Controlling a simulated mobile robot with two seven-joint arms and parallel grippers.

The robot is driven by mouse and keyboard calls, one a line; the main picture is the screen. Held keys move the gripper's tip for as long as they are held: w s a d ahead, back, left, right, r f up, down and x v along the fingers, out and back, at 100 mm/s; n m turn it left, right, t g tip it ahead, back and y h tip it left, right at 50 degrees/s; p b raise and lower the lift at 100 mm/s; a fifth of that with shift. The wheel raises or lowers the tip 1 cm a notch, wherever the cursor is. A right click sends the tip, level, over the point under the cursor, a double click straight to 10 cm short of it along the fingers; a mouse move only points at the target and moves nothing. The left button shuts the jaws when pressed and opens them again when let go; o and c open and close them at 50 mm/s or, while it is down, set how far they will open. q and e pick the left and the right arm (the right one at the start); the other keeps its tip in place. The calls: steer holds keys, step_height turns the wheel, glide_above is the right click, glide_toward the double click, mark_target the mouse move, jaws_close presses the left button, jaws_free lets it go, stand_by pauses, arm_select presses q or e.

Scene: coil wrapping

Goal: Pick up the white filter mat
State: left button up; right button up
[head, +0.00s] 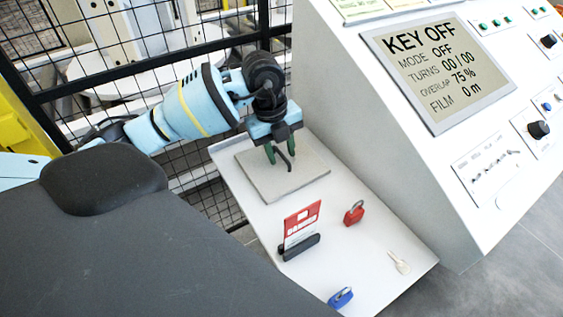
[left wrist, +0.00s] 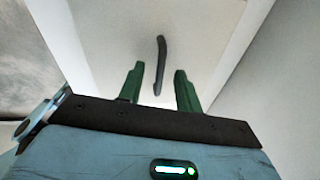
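The white filter mat (head: 262,186) is a flat, pale grey-white square lying on the white shelf (head: 345,260), towards its far end. A dark curved strip, like a handle (left wrist: 160,62), stands out at its middle. My left gripper (head: 282,157) is above the mat, pointing down. Its two green fingers are apart, one on each side of the dark strip, with gaps between them and the strip in the left wrist view. Whether the fingertips touch the mat cannot be told. My right gripper is in neither view.
On the shelf nearer me are a red and white danger tag (head: 302,222) in a dark holder, a red padlock (head: 354,213), a key (head: 399,263) and a blue item (head: 341,298). The control cabinet (head: 335,110) rises on the right; a black mesh fence (head: 195,155) stands behind.

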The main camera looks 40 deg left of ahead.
mark_target(280, 153)
arm_select(q)
jaws_close()
stand_by(0.3)
step_height(280, 153, up, 10)
stand_by(0.6)
